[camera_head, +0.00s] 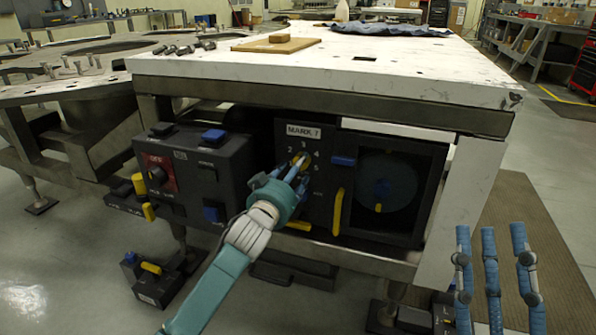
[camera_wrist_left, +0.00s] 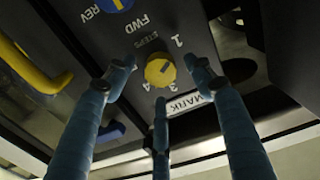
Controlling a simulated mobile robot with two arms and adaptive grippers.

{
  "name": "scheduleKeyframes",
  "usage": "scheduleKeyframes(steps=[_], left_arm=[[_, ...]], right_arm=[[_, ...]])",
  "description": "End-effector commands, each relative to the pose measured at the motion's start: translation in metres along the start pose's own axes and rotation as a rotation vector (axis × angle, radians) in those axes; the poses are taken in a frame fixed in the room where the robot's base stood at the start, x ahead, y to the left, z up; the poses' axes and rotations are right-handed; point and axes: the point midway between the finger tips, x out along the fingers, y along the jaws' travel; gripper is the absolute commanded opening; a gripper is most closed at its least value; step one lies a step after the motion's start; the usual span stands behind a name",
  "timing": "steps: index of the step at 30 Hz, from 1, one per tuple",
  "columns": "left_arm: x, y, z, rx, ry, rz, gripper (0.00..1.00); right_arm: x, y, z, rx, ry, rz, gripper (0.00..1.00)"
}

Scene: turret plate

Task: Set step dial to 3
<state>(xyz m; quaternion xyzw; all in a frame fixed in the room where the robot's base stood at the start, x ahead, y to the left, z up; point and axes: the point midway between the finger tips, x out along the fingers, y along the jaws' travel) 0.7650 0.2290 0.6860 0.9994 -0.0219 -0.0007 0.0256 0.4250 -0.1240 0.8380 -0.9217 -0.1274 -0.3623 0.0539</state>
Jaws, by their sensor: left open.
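The step dial is a round yellow knob (camera_head: 301,160) on the dark panel under the white table, below the "MARK 7" label, with numbers around it. In the left wrist view the knob (camera_wrist_left: 160,71) shows a dark mark on its face; I cannot tell surely which number it points at. My left gripper (camera_head: 286,174) is at the knob and partly hides it. In the left wrist view its fingers (camera_wrist_left: 163,80) are spread around the knob, open, with no clear contact. My right gripper (camera_head: 493,240) is open and empty at the lower right, away from the panel.
A blue dial (camera_wrist_left: 117,3) marked REV and FWD is beside the knob. A yellow handle (camera_head: 338,211) and a dark round window (camera_head: 385,182) are to the right. A control box (camera_head: 190,170) with a red OFF switch stands left. The table edge (camera_head: 330,98) overhangs the panel.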

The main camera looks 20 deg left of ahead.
Motion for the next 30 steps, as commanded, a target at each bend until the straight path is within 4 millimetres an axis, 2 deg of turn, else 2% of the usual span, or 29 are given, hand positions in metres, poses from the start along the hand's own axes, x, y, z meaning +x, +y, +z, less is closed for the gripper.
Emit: scheduleKeyframes(steps=[6,17,21,24,30], left_arm=[[0.015,0.001,0.001,-0.001,0.000,0.001,0.54],[0.017,0.001,0.000,-0.001,0.000,0.001,0.54],[0.017,0.001,0.000,-0.001,-0.001,0.001,0.26],[0.017,0.000,0.000,-0.001,-0.001,0.001,0.09],[0.017,0.000,0.001,0.006,-0.003,0.000,0.09]], right_arm=[[-0.003,-0.002,-0.024,0.006,0.107,-0.004,0.40],[-0.003,-0.003,-0.029,0.007,0.129,-0.004,0.40],[-0.003,-0.003,-0.029,0.007,0.128,-0.004,0.40],[-0.003,-0.003,-0.029,0.007,0.128,-0.004,0.40],[-0.002,-0.003,-0.027,0.007,0.118,-0.004,0.40]])
